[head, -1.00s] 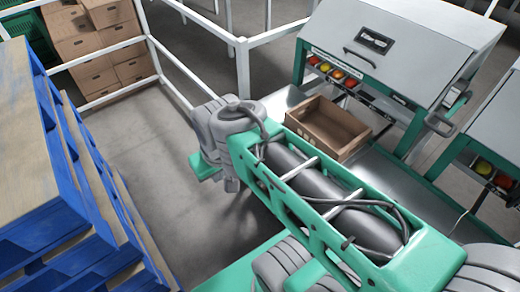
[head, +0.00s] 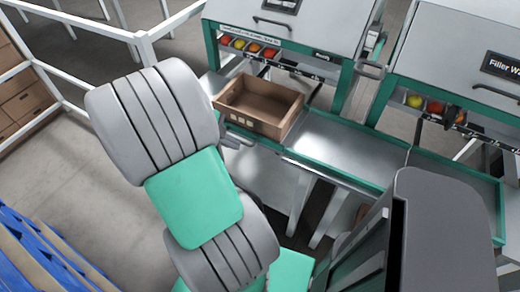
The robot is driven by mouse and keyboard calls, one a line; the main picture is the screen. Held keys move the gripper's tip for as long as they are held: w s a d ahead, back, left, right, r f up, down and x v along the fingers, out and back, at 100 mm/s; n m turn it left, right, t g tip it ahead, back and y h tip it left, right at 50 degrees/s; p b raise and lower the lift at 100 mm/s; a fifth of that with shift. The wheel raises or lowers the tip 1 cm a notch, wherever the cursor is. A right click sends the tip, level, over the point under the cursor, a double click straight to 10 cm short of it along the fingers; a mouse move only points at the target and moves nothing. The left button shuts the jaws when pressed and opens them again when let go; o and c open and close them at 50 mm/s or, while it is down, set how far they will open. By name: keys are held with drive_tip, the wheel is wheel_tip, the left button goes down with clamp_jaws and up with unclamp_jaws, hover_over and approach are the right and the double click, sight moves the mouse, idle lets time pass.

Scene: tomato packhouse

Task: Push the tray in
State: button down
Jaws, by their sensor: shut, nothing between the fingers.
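A brown open-topped tray (head: 266,128) sits on the steel shelf at the front of the left green-and-grey machine (head: 296,42). I see no contents in it, and its near wall carries small pale marks. It lies below a slot showing red, orange and yellow tomatoes (head: 254,48). My arm fills the left middle of the view, its grey and green links just left of the tray. My gripper cannot be made out. A small grey part shows between the arm and the shelf edge, and I cannot tell what it belongs to.
The steel shelf (head: 340,150) is bare to the right of the tray. A second machine (head: 460,60) with tomatoes stands at right. White railings (head: 95,30) run at upper left, cardboard boxes (head: 20,95) at the left edge, blue pallets (head: 40,255) at lower left.

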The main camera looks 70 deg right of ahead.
drive_tip(key=shift+m, duration=0.6)
drive_tip(key=s+d+f, duration=0.2)
drive_tip(key=d, duration=0.1)
drive_tip(key=s+d+f, duration=0.2)
drive_tip(key=f, duration=0.1)
drive_tip(key=s+d+f+p, duration=0.1)
drive_tip(key=s+d+f, duration=0.1)
drive_tip(key=d+f, duration=0.1)
drive_tip(key=shift+s+d, duration=0.1)
drive_tip(key=shift+d, duration=0.2)
drive_tip(key=shift+f, duration=0.1)
